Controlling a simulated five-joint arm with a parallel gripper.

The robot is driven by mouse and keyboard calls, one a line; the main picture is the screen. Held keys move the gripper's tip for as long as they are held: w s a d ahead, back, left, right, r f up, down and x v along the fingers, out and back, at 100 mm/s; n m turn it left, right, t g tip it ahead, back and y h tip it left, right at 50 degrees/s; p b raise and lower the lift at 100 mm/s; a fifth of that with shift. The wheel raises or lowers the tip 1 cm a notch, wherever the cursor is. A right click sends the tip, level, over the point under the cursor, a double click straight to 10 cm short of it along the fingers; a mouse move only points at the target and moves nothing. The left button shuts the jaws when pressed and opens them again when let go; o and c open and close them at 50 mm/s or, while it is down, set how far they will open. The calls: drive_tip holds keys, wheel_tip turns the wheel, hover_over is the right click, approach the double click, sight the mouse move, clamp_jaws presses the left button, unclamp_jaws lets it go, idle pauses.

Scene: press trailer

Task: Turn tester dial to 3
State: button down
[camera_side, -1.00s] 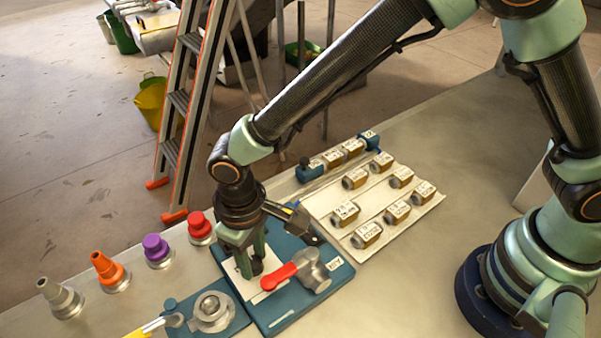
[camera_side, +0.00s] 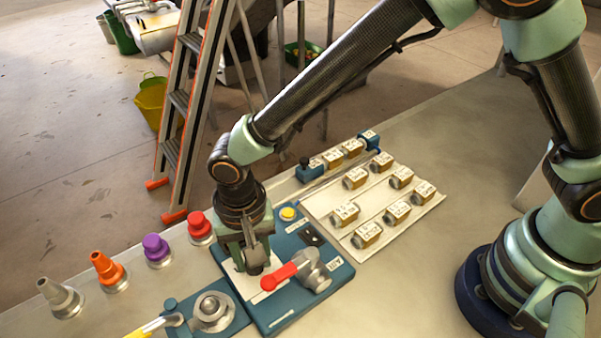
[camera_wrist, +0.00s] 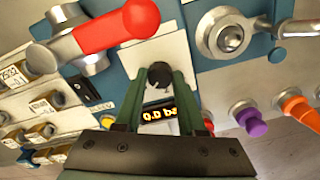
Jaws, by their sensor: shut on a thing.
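The tester is a blue panel (camera_side: 283,321) with a white plate, and it also shows in the wrist view (camera_wrist: 178,22). Its black dial (camera_wrist: 159,74) sits between my fingertips, above a display (camera_wrist: 160,114) reading about "0.0 ba". My gripper (camera_side: 256,267) points down over the white plate and is shut on the dial; in the wrist view its green fingers (camera_wrist: 159,82) flank the knob. The dial's scale numbers are not readable, and in the side view my gripper hides most of the dial.
A red-handled valve (camera_side: 280,276) stands close to the right of my gripper. A round metal fitting (camera_side: 211,312) is at the front left. Grey, orange, purple and red nozzles (camera_side: 158,250) line the left edge. A tray of brass pieces (camera_side: 323,205) lies behind right.

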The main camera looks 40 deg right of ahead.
drive_tip(key=shift+r+m, duration=0.1)
drive_tip(key=shift+m, duration=0.5)
drive_tip(key=c, duration=0.5)
unclamp_jaws()
wheel_tip(320, 180, up, 12)
idle(0.4)
